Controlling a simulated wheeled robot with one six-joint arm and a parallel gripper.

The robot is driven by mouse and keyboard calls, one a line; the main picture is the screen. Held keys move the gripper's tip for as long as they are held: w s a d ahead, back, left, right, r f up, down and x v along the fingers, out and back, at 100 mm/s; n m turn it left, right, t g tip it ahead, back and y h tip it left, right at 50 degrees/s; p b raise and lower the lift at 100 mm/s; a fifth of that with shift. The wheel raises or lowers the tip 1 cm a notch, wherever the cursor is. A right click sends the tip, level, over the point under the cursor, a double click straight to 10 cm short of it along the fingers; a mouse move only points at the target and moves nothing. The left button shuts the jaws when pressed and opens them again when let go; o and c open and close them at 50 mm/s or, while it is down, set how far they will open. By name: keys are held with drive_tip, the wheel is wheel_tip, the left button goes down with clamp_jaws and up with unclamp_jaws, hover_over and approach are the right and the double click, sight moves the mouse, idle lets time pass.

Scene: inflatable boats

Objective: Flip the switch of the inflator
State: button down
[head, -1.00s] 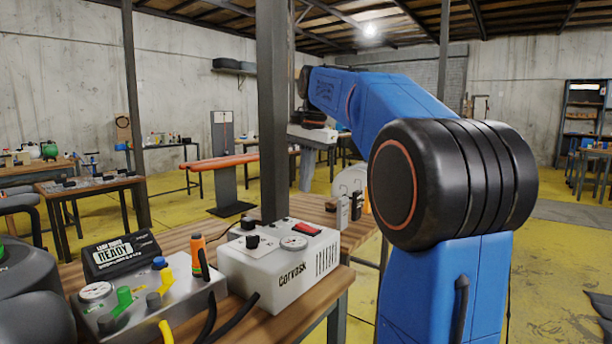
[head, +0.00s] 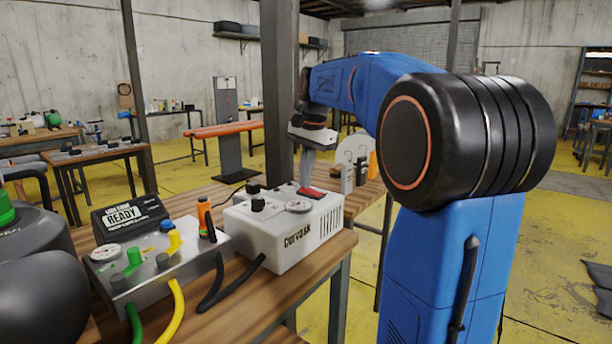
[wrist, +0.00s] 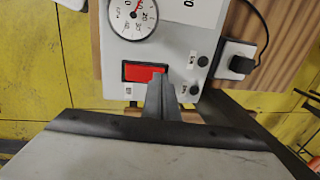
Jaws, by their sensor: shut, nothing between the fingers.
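The inflator is a white box marked "Corvask" (head: 290,232) on the wooden table, with a gauge, black knobs and a red switch (head: 310,193) on top. In the wrist view the red rocker switch (wrist: 140,72) sits in a black frame below the round gauge (wrist: 133,15). My gripper (wrist: 160,85) is shut and empty, its fingertips at the right end of the switch and covering part of it. In the head view my gripper (head: 308,172) points down over the top of the inflator. I cannot tell whether the tips touch the switch.
A grey control unit (head: 155,265) with a "READY" display (head: 125,214), coloured valves and hoses stands left of the inflator. Small upright items (head: 348,178) stand behind it on the table. A metal post (head: 278,100) rises close behind. A black plug (wrist: 238,60) shows beside the inflator.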

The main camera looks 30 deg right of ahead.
drive_tip(key=shift+w+a+f+g, duration=0.1)
drive_tip(key=shift+w+f+g, duration=0.15)
drive_tip(key=shift+f+g, duration=0.15)
drive_tip(key=shift+s, duration=0.1)
drive_tip(key=shift+s+d+r, duration=0.3)
drive_tip(key=shift+s+r, duration=0.05)
drive_tip(key=shift+s, duration=0.3)
drive_tip(key=shift+r, duration=0.25)
wheel_tip(320, 180, up, 13)
drive_tip(key=w, duration=0.2)
drive_tip(key=shift+a+r, duration=0.15)
drive_tip(key=shift+a, duration=0.25)
idle(0.5)
